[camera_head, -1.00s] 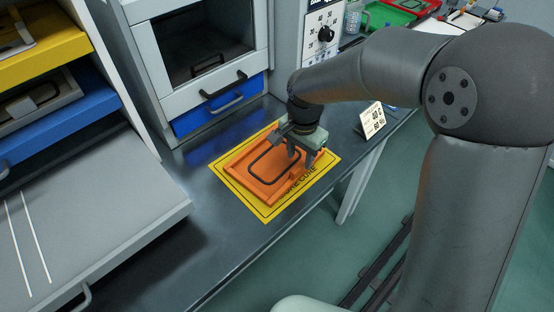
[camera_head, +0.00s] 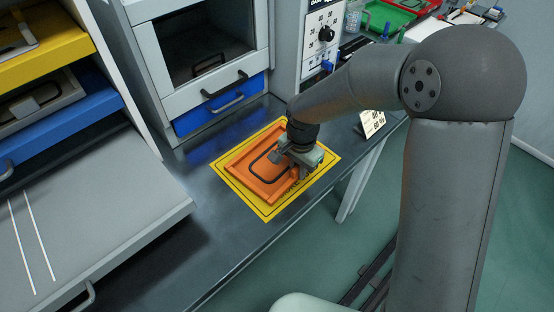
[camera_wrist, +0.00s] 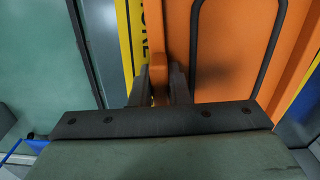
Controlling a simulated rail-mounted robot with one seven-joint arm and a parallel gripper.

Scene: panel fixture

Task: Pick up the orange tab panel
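The orange tab panel (camera_head: 262,178) is a shallow orange tray-like panel with a black loop outline on it. It lies flat on the yellow placard (camera_head: 267,214) on the bench. My gripper (camera_head: 293,172) is low at the panel's right side and hides part of that edge. In the wrist view, an upright orange tab (camera_wrist: 158,72) stands between the two dark fingers of my gripper (camera_wrist: 158,88). The fingers are close to the tab on both sides; I cannot tell whether they press on it. The panel's face (camera_wrist: 235,50) fills the right of that view.
The dark bench (camera_head: 200,215) has free room left of the placard. A cabinet with a blue drawer (camera_head: 222,106) stands behind. A small sign (camera_head: 372,122) is to the right. Shelves with a grey tray (camera_head: 90,215) are at the left.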

